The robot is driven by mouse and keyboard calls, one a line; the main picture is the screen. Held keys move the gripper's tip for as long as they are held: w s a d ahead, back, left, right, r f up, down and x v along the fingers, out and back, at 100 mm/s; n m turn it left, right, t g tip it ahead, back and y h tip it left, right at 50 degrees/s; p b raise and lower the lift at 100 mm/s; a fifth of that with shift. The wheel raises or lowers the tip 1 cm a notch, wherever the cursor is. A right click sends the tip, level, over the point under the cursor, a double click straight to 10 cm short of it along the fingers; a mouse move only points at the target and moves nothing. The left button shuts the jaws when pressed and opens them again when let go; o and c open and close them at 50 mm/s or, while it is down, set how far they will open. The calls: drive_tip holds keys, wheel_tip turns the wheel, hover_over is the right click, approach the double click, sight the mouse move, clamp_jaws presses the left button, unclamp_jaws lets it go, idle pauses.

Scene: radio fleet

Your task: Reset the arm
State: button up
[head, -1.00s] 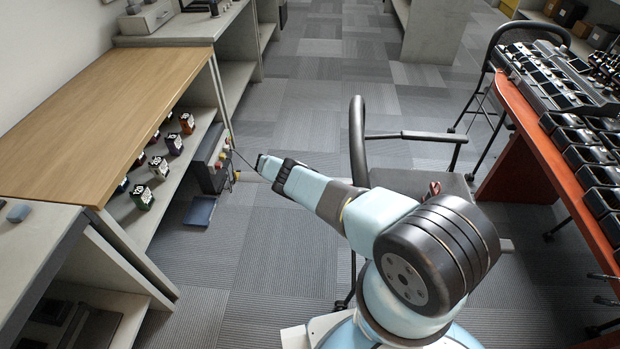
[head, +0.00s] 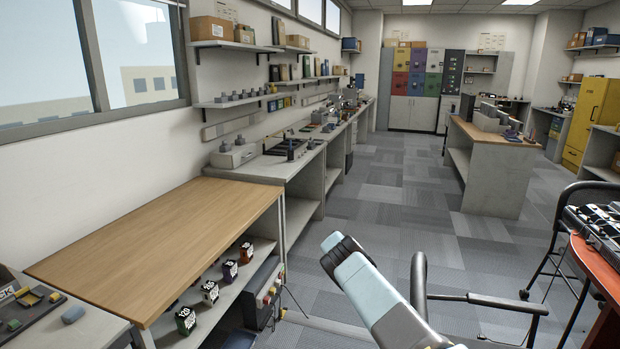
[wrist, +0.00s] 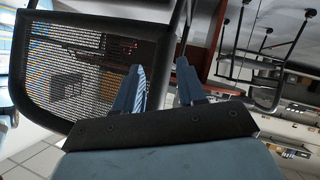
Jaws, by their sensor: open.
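In the head view, my pale blue arm (head: 372,293) rises from the bottom edge and slants up to the left in front of the floor. The fingers cannot be made out in the head view.
A red-topped table (head: 600,265) is at far right. Carpeted floor (head: 400,190) lies clear ahead.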

drive_tip(key=d+r+n+t+y, duration=0.1)
drive_tip(key=d+r+y, duration=0.15)
drive_tip(key=r, duration=0.95)
drive_tip(key=d+r+n+t+y, duration=0.1)
drive_tip(key=d+r+n+y, duration=0.15)
drive_tip(key=r, duration=0.95)
drive_tip(key=s+r+n+t+y, duration=0.1)
drive_tip(key=s+r+n+y, duration=0.1)
drive_tip(key=s+r, duration=0.6)
drive_tip(key=s+r+n+t+y, duration=0.15)
drive_tip(key=s+r, duration=0.35)
drive_tip(key=r, duration=0.8)
drive_tip(key=s+a+r+n+t+y, duration=0.1)
drive_tip(key=s+r+n+t, duration=0.3)
drive_tip(key=s, duration=0.6)
drive_tip(key=s+a+r+n+y, duration=0.1)
drive_tip(key=s+a+r+n, duration=0.15)
drive_tip(key=s+r, duration=0.55)
drive_tip(key=s+a+f+n+t, duration=0.2)
drive_tip(key=s+n, duration=0.1)
drive_tip(key=s, duration=0.8)
drive_tip(key=s+a+f+n+t, duration=0.1)
drive_tip(key=s+n+t, duration=0.1)
drive_tip(key=s, duration=0.9)
drive_tip(key=shift+s+a+f+n, duration=0.3)
drive_tip(key=shift+a+f+n, duration=0.1)
drive_tip(key=shift+n, duration=0.45)
